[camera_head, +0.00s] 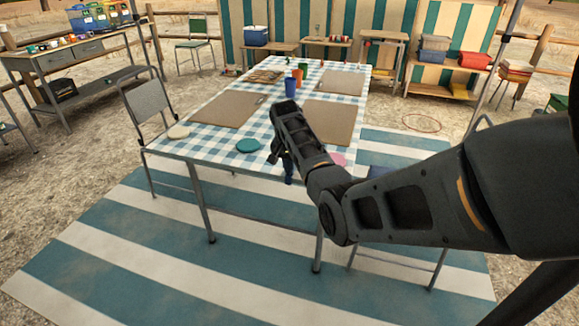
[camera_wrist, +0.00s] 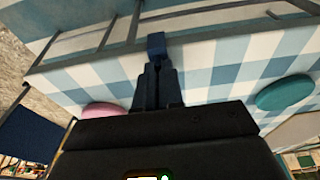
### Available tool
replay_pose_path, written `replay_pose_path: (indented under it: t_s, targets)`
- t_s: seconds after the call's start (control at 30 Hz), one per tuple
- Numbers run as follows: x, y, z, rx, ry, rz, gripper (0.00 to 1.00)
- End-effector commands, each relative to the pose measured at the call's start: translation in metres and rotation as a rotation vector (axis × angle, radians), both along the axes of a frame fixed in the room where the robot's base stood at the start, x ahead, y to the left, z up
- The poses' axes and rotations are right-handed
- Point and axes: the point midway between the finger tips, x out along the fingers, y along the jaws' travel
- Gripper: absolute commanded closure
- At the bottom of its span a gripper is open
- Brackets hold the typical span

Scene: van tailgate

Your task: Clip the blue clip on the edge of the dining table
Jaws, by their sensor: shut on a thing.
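The dining table (camera_head: 215,148) has a blue-and-white checked cloth; its near edge faces me. In the wrist view, the cloth (camera_wrist: 225,65) fills the middle and the table's edge runs across the upper part. My gripper (camera_head: 283,160) is over the near edge, pointing down. It is shut on the blue clip (camera_head: 289,179), which shows small and dark blue below the fingers. In the wrist view, the clip (camera_wrist: 156,43) sticks out past my fingertips (camera_wrist: 157,70) and overlaps the edge line. I cannot tell whether it touches the edge.
A teal disc (camera_head: 248,145) and a partly hidden pink disc (camera_head: 337,158) lie near the table's front edge. Brown placemats (camera_head: 228,108) and coloured cups (camera_head: 290,87) are farther back. A grey chair (camera_head: 148,98) stands at the left. Striped ground in front is mostly clear.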

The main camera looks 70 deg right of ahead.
Motion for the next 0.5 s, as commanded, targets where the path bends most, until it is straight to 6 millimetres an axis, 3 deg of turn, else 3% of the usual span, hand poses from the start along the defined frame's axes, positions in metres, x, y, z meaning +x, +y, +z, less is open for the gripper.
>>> replay_pose_path:
  t_s: [0.3, 0.5]
  targets:
    - [0.0001, 0.0, 0.0001, 0.0, 0.0, 0.0, 0.64]
    - [0.0, 0.0001, 0.0, 0.0, 0.0, 0.0, 0.63]
